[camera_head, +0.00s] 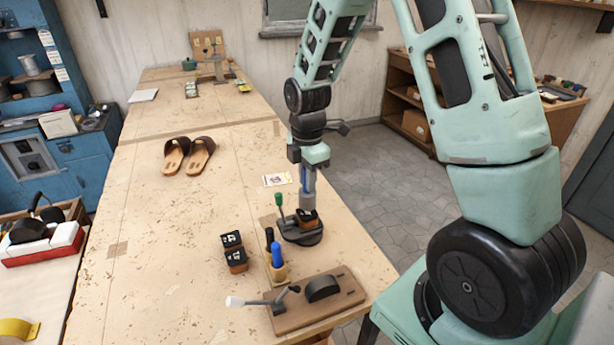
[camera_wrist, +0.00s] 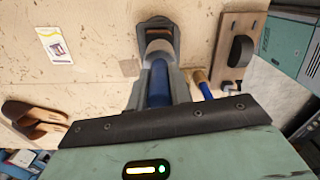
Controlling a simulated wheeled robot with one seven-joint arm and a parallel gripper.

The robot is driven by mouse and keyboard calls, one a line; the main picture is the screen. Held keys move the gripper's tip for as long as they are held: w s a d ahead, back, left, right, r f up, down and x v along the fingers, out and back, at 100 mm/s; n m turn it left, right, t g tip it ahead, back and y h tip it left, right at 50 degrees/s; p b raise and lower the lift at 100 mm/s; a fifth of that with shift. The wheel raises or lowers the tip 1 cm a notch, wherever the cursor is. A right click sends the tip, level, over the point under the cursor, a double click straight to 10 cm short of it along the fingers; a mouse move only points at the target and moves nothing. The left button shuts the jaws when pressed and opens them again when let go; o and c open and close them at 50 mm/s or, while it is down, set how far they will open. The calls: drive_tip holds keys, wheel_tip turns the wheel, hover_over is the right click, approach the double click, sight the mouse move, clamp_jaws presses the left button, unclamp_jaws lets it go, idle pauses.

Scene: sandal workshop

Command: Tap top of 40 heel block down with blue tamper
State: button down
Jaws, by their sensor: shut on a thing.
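My gripper (camera_head: 308,184) points down and is shut on the blue tamper; its blue handle (camera_wrist: 158,85) and pale head (camera_wrist: 157,48) show between the fingers in the wrist view. In the head view the tamper's grey lower end (camera_head: 307,202) is right over a dark-topped heel block (camera_head: 308,219). The block sits in a round black fixture (camera_head: 300,237) with a green-knobbed lever (camera_head: 279,200). I cannot tell whether the tamper touches the block. The block's number is too small to read. The tamper head hides most of the block in the wrist view.
Two more heel blocks (camera_head: 232,240) (camera_head: 237,261) stand left of the fixture. A stand with blue and black handled tools (camera_head: 277,268) is in front. A wooden board (camera_head: 335,303) carries a black half-round piece. Sandals (camera_head: 188,153) and a card (camera_head: 277,180) lie behind. The table's left middle is clear.

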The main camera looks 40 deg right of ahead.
idle(0.4)
wheel_tip(320, 180, down, 3)
drive_tip(key=shift+r+b, duration=0.1)
drive_tip(key=shift+b, duration=0.95)
wheel_tip(320, 180, up, 3)
drive_tip(key=p, duration=0.2)
drive_tip(key=shift+r+p, duration=0.15)
drive_tip(key=shift+p, duration=0.25)
drive_tip(key=shift+f, duration=0.25)
wheel_tip(320, 180, down, 4)
drive_tip(key=b, duration=0.3)
drive_tip(key=shift+f+b, duration=0.2)
drive_tip(key=shift+b, duration=0.1)
drive_tip(key=shift+r+p, duration=0.6)
drive_tip(key=shift+r, duration=0.05)
wheel_tip(320, 180, up, 8)
drive_tip(key=p, duration=0.6)
drive_tip(key=shift+f, duration=0.35)
